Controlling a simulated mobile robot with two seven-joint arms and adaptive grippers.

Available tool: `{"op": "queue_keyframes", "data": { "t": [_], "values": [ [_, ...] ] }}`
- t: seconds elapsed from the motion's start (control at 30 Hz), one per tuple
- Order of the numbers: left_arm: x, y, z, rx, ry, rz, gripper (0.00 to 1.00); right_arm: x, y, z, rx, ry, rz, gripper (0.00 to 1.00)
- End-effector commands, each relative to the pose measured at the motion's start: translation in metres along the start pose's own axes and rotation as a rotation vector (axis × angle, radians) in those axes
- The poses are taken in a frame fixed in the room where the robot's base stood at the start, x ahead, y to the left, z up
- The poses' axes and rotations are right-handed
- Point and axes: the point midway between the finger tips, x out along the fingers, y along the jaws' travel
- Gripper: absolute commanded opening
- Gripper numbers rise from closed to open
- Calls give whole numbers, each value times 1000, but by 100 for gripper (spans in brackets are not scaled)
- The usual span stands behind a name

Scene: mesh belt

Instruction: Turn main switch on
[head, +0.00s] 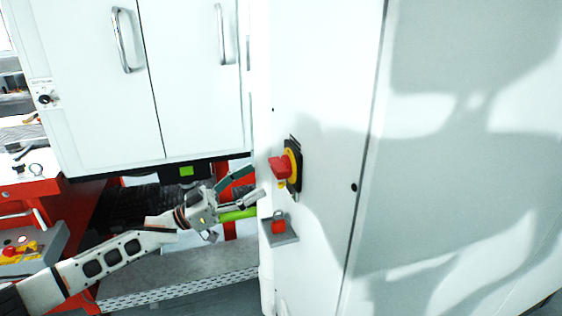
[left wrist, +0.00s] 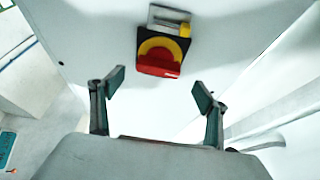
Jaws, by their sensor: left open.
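The main switch (head: 281,167) is a red rotary handle on a yellow ring and black plate, mounted on the side of the white cabinet. In the left wrist view the switch (left wrist: 160,60) is ahead of the fingers, upper middle, with its red handle lying roughly crosswise. My left gripper (head: 247,186) is open and empty, just left of and a little below the switch, apart from it. In the left wrist view its two fingers (left wrist: 157,85) are spread wide, with the handle beyond and between them. My right gripper is not in view.
A small grey shelf (head: 280,238) with a red padlock (head: 278,222) juts from the cabinet below the switch. White cabinet doors (head: 190,80) with handles stand at the upper left. A grey control box (head: 40,245) with a red button is at the lower left.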

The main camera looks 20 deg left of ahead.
Motion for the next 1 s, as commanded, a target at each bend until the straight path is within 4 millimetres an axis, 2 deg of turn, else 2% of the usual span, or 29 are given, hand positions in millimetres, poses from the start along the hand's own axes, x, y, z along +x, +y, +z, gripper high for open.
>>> {"op": "queue_keyframes", "data": {
  "t": [0.3,0.5,0.87,0.9,1.0],
  "values": [
    [46,0,-2,0,4,1,75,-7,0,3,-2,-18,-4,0],
    [68,0,0,0,1,-1,75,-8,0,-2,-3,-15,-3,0],
    [75,0,0,0,0,-1,75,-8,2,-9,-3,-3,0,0],
    [75,0,1,0,0,-1,72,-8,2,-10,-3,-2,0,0],
    [75,0,1,0,0,-1,46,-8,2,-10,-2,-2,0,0]
  ]
}}
